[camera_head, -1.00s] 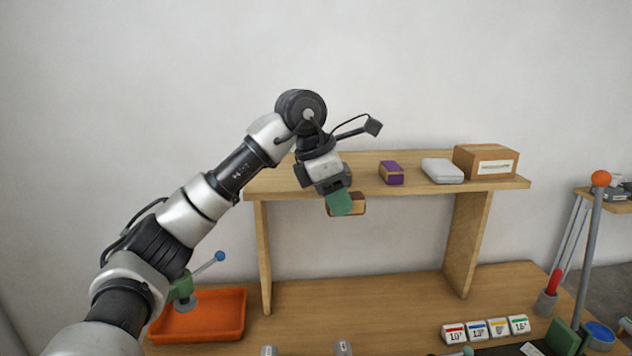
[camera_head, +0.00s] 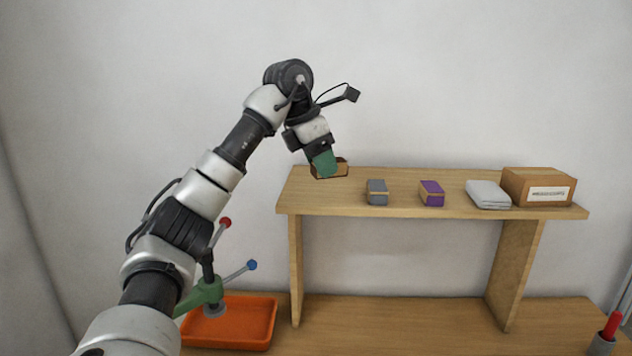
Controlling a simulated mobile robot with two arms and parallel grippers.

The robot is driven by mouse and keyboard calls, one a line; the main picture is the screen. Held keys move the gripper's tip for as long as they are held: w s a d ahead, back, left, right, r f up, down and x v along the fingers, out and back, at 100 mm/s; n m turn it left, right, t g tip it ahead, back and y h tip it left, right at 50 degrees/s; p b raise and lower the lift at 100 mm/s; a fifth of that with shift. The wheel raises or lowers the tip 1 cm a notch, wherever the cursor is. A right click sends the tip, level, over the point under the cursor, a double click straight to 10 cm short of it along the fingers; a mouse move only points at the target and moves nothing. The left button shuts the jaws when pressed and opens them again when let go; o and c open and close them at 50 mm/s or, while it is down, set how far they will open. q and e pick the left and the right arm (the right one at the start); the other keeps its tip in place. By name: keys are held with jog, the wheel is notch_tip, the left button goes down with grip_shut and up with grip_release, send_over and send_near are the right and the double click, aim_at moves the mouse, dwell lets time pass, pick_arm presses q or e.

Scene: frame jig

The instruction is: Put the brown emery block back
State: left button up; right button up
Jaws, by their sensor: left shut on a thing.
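My left gripper (camera_head: 326,165) is shut on the brown emery block (camera_head: 342,171) at the left part of the wooden shelf (camera_head: 400,208). The block has a brown top and a tan side, and the green gripper fingers hide part of it. It overlaps the shelf's rear edge in the picture; I cannot tell whether it touches the shelf top. A grey block (camera_head: 377,192) and a purple block (camera_head: 432,194) stand on the shelf to its right. My right gripper is not in view.
A folded white cloth (camera_head: 488,195) and a labelled cardboard box (camera_head: 543,187) occupy the shelf's right end. Below left are an orange tray (camera_head: 232,324) and a green fixture (camera_head: 203,295) with red-knobbed and blue-knobbed levers. The shelf's left end looks bare.

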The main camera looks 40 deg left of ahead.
aim_at(321, 197)
pick_arm(q)
jog(key=shift+a+f, duration=0.45)
jog(key=shift+a, duration=0.3)
notch_tip(321, 197, down, 4)
jog(key=shift+f+p, duration=0.1)
jog(key=shift+p, duration=0.25)
jog(key=o, duration=1)
jog(key=shift+f, duration=0.1)
jog(key=shift+c, duration=0.2)
